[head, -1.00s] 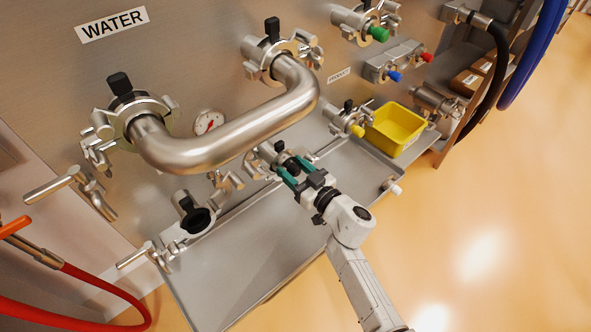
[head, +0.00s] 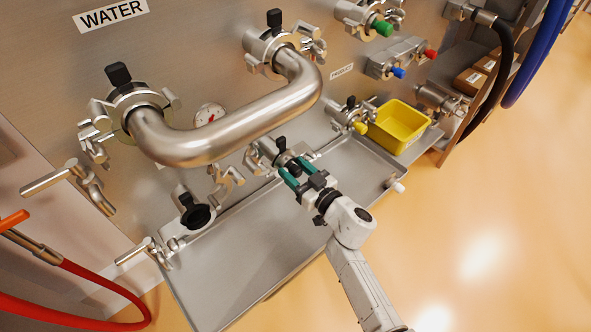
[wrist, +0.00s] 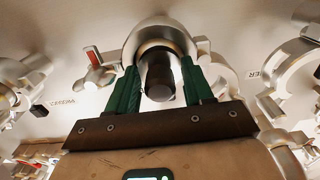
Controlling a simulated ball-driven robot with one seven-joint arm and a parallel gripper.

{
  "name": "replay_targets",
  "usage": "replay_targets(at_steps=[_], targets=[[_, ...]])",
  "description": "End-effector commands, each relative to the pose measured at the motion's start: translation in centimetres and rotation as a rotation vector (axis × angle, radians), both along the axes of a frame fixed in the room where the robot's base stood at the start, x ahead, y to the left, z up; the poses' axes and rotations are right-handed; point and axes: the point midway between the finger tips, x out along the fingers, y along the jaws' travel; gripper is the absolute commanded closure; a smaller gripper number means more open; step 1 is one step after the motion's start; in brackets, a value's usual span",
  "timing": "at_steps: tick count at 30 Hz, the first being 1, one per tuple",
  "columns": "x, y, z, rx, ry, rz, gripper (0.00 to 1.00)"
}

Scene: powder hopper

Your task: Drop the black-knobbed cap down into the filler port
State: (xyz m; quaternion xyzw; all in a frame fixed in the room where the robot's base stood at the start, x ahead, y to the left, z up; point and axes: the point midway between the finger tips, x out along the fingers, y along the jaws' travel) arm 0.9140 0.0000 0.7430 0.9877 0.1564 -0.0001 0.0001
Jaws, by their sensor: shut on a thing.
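My gripper (head: 285,170), with green fingers, is shut on a short round piece at a clamped fitting low on the steel wall. I take it for the cap (head: 290,163); it looks dark in the head view. In the wrist view this piece (wrist: 160,77) is a grey cylinder with a dark side, between the two fingers, in front of a metal clamp ring (wrist: 160,37). Whether it is seated or free of that ring I cannot tell. A fitting with a dark round mouth (head: 197,216), possibly the filler port, is at lower left of my gripper, with its clamp beside it.
A thick bent steel pipe (head: 235,120) juts out above and left of my gripper. A steel tray (head: 245,255) lies below, mostly bare. A yellow bin (head: 397,127) stands at right. Valves with coloured knobs line the wall, and a red hose (head: 90,312) is at lower left.

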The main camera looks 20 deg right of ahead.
Motion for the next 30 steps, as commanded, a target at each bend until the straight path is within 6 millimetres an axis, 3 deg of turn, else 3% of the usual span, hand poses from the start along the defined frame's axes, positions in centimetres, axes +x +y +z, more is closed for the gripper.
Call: replay_targets(at_steps=[18,19,27,30], targets=[[0.01,0.01,-0.69,0.000,0.001,0.000,0.85],[0.00,0.01,-0.70,0.000,0.001,0.000,0.47],[0.00,0.00,-0.68,0.000,0.000,0.000,0.21],[0.01,-0.03,-0.66,0.000,0.000,-0.001,0.19]])
